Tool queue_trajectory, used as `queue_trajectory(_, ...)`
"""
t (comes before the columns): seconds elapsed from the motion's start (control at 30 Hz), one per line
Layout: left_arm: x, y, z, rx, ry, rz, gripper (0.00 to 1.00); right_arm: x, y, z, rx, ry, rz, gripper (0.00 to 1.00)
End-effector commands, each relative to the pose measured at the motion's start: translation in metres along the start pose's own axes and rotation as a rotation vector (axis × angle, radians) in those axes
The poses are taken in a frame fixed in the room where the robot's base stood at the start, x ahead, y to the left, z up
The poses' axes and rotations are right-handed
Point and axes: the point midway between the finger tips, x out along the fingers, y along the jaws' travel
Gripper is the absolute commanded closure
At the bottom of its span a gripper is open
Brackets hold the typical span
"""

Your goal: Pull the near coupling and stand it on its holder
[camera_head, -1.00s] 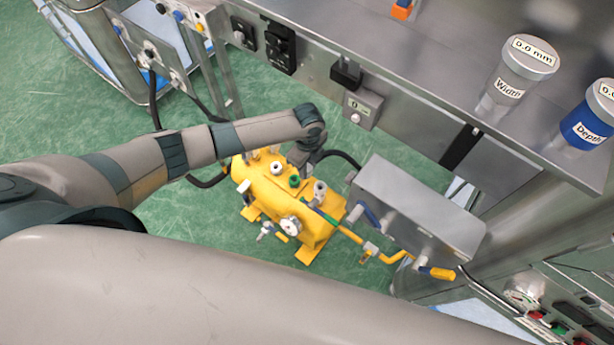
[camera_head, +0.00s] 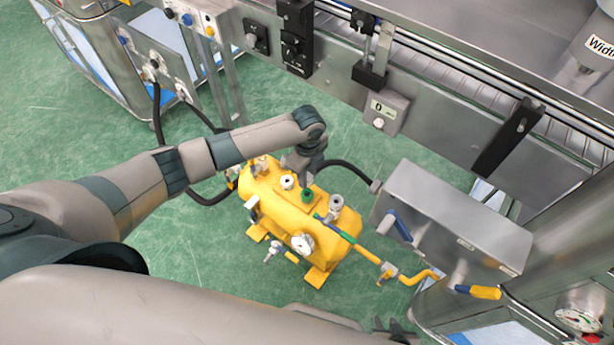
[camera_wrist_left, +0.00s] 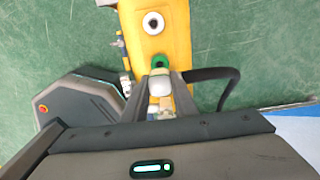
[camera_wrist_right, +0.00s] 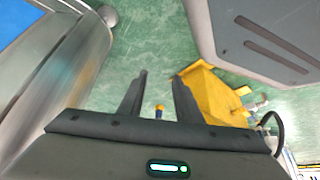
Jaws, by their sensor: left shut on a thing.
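My left gripper (camera_head: 296,165) is over the tank. In the left wrist view it is shut on a pale silver coupling (camera_wrist_left: 160,86) just beside the green fitting. A black hose (camera_wrist_left: 222,73) shows beside it. Whether the coupling still touches the tank is hidden. My right gripper (camera_wrist_right: 158,88) is open and empty, with floor and the tank's yellow edge beyond. I cannot tell which part is the holder.
A grey metal box (camera_head: 455,215) with levers stands right of the tank. The conveyor machine (camera_head: 420,90) is behind. A second black hose (camera_head: 212,198) reaches the left cabinet (camera_head: 165,70).

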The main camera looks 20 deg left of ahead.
Motion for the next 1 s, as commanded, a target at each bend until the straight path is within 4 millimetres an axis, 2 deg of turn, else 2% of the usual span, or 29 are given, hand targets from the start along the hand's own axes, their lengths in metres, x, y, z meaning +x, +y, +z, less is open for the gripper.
queue_trajectory(0.47,0.011,0.000,0.000,0.000,0.000,0.000,1.00,0.004,0.008,0.013,0.005,-0.062,0.009,0.69)
queue_trajectory(0.77,0.029,0.000,0.000,0.000,0.000,0.000,1.00,0.005,0.020,0.032,0.013,-0.175,0.022,0.69)
queue_trajectory(1.0,0.045,0.000,0.000,0.000,-0.001,0.000,1.00,-0.006,0.030,0.043,0.021,-0.283,0.031,0.69)
